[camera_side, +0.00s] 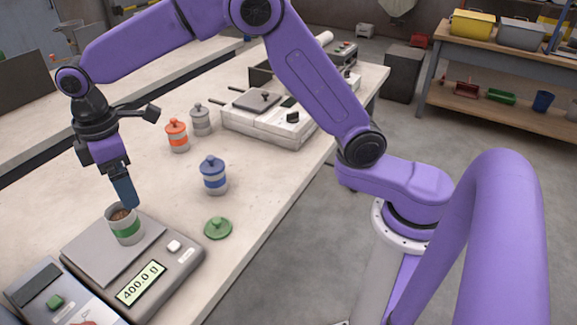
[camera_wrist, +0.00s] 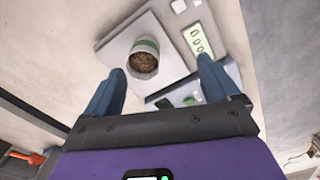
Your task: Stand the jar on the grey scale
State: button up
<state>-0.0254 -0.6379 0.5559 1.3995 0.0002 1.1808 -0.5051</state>
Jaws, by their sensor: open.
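The jar (camera_side: 124,228), grey with a green band and no lid, stands upright on the plate of the grey scale (camera_side: 182,262). Brown pellets show in its open mouth. In the wrist view the jar (camera_wrist: 144,58) sits on the pale scale plate (camera_wrist: 122,42), ahead of and between my fingers. My gripper (camera_side: 128,202) is just above the jar, pointing down. In the wrist view my gripper's blue fingers (camera_wrist: 161,85) are wide apart with nothing between them. A green lid (camera_side: 218,228) lies on the bench right of the scale.
A blue-banded jar (camera_side: 214,176), an orange-banded jar (camera_side: 177,136) and a grey jar (camera_side: 201,120), all lidded, stand farther back. A sealer-like machine (camera_side: 268,118) is behind them. A second device (camera_side: 62,296) sits against the scale's front left. Bench around the green lid is clear.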

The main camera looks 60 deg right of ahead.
jog(key=s+d, duration=1.1)
jog(key=s, duration=0.4)
jog(key=s+d, duration=1.1)
jog(key=s, duration=0.5)
jog(key=shift+s+f+m, duration=0.25)
jog(key=shift+f+m, duration=0.15)
